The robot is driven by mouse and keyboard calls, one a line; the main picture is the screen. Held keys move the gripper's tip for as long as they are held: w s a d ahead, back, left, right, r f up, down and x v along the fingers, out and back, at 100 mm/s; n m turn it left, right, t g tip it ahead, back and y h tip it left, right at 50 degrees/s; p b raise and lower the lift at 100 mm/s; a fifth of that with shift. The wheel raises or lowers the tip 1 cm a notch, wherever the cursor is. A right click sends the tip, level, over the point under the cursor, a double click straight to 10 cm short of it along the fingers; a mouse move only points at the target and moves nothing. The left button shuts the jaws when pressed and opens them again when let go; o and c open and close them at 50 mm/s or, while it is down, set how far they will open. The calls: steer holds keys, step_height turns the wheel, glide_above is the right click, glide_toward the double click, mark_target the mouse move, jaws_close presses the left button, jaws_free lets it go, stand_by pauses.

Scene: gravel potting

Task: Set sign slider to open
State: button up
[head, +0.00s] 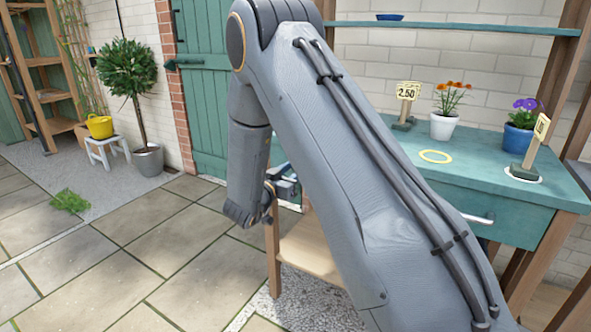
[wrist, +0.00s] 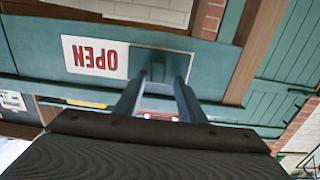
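In the wrist view, which looks upside down, a white sign panel (wrist: 95,57) shows the red word OPEN in full. Beside it on the right is a teal sliding cover (wrist: 170,62) with a small upright knob (wrist: 157,69). My gripper (wrist: 158,84) is open, its two fingers apart with the knob in line with the gap between them. I cannot tell whether either finger touches the knob. In the head view my gripper (head: 287,188) is partly hidden beside my arm, and the sign is hidden.
A teal bench (head: 462,180) holds price signs, a white flowerpot (head: 443,127), a blue pot (head: 518,140) and a yellow ring (head: 435,157). A wooden lower shelf (head: 310,250) lies below. The paved floor (head: 120,265) at left is mostly open.

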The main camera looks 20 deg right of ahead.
steer(key=v, duration=0.7)
steer(key=shift+s+a, duration=0.25)
steer(key=shift+a, duration=0.05)
